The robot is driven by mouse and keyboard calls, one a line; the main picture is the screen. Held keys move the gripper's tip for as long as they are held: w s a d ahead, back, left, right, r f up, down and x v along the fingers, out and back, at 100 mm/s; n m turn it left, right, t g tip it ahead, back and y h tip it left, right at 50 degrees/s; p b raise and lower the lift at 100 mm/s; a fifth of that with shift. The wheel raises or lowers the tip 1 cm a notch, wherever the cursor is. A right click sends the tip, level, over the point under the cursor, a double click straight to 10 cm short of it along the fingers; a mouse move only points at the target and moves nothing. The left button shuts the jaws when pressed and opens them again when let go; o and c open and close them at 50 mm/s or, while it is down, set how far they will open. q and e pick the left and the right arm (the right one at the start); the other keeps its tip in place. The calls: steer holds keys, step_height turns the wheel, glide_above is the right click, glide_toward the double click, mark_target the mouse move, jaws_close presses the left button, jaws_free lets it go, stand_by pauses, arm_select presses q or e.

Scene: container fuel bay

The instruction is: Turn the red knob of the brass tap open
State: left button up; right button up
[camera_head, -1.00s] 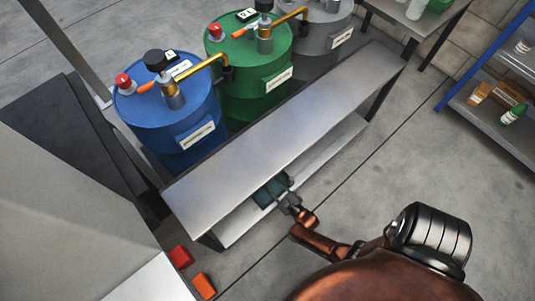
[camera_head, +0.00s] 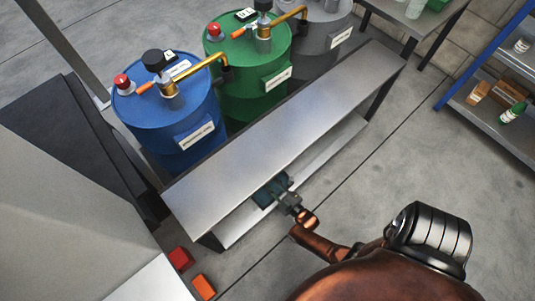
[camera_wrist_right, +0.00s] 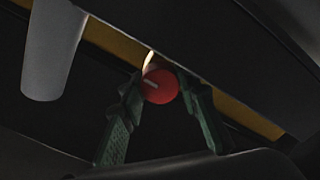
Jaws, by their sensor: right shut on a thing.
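The red knob (camera_wrist_right: 159,87) is round, with a pale mark on its face, and shows in the right wrist view. My right gripper (camera_wrist_right: 160,92) has its two dark green fingers on either side of the knob, shut on it. In the head view my right gripper (camera_head: 270,190) reaches in at the front edge of the steel bench (camera_head: 290,130), partly hidden beneath its top. The knob and tap body are hidden there. The brass of the tap cannot be made out clearly in the wrist view. My left gripper is not in view.
Blue (camera_head: 180,130), green (camera_head: 255,65) and grey (camera_head: 325,35) drums stand behind the bench. The bench top is bare and lies close above my right gripper. A blue-framed shelf (camera_head: 510,125) with bottles stands at right. Red (camera_head: 180,258) and orange (camera_head: 203,286) blocks lie at lower left.

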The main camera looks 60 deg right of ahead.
steer(key=o, duration=1.2)
steer(key=shift+c, duration=0.2)
